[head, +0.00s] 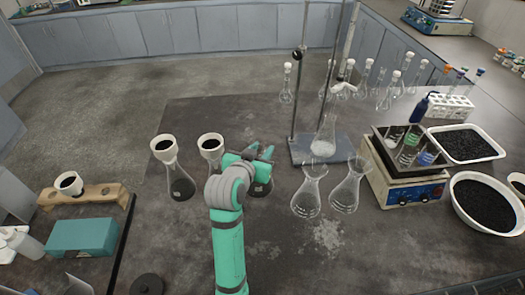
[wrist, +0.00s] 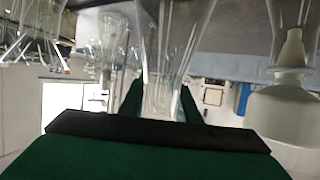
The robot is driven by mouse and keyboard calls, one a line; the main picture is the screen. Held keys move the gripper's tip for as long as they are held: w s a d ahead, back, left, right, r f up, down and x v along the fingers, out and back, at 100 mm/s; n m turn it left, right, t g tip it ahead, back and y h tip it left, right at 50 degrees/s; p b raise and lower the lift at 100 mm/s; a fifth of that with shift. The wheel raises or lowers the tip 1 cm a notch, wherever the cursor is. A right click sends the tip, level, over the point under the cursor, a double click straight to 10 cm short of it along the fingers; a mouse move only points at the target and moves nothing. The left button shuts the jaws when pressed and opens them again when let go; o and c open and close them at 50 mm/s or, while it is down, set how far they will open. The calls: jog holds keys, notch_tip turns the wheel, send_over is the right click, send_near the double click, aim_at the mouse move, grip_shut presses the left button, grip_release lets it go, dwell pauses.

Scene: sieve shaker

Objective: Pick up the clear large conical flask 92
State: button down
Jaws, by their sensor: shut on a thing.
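Two more clear conical flasks stand to the right, a nearer one (head: 307,195) and another (head: 347,188). Two flasks (head: 180,185) with white funnels stand to the left. I cannot read any number on the flasks.
A retort stand (head: 300,155) with a clamped flask (head: 325,135) stands behind. A hotplate-like device (head: 400,185) and white trays of black grains (head: 487,205) are at the right. A wooden rack (head: 85,196) and teal box (head: 82,238) are at the left. The front middle is mostly clear.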

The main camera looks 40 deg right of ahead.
jog(key=s+a+r, duration=0.6)
jog(key=s+r, duration=0.1)
jog(key=r, duration=0.3)
jog(key=shift+s+a, duration=0.15)
jog(key=shift+a, duration=0.2)
dwell(0.7)
dwell(0.5)
